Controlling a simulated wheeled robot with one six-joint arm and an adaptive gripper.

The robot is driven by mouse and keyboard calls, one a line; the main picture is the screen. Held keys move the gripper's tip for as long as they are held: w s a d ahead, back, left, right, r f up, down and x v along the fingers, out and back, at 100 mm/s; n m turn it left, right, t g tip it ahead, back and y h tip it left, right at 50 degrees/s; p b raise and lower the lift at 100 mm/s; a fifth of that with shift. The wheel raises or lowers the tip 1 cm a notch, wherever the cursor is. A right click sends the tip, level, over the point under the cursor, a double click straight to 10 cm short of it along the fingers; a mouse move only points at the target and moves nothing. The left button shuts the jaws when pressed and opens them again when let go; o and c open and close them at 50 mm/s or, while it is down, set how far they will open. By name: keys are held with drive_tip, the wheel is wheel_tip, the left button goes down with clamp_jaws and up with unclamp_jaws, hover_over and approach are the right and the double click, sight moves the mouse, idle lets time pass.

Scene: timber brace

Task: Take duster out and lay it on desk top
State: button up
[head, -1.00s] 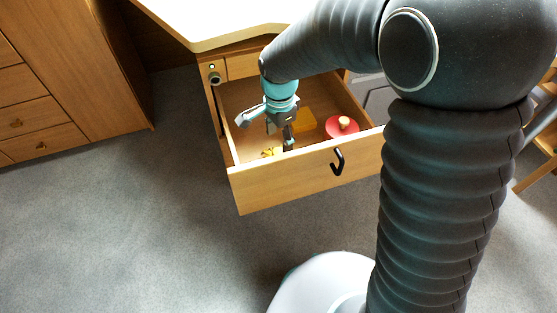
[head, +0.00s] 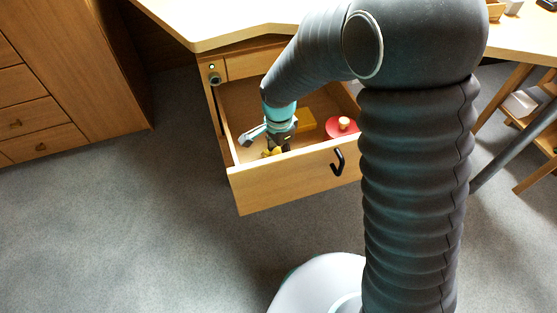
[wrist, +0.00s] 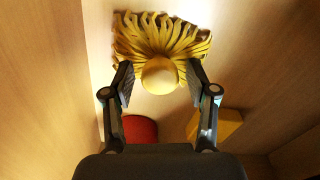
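The duster (wrist: 160,40) lies in the open drawer, with yellow strands spread out and a round yellow knob (wrist: 160,75) facing the wrist camera. In the head view a bit of yellow duster (head: 272,152) shows near the drawer's front left. My gripper (wrist: 160,82) is open, with one finger on each side of the knob and a gap on both sides. In the head view my gripper (head: 277,148) is down inside the drawer, and its fingertips are mostly hidden. The desk top (head: 215,25) is the pale surface above the drawer.
The drawer (head: 300,180) is pulled out, with a black hook-shaped handle (head: 338,162) on its front. Inside, a red round thing with a knob (head: 343,126) and a yellow-orange block (head: 306,123) lie right of the gripper. A wooden cabinet (head: 95,60) stands at left.

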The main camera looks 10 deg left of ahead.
clamp_jaws()
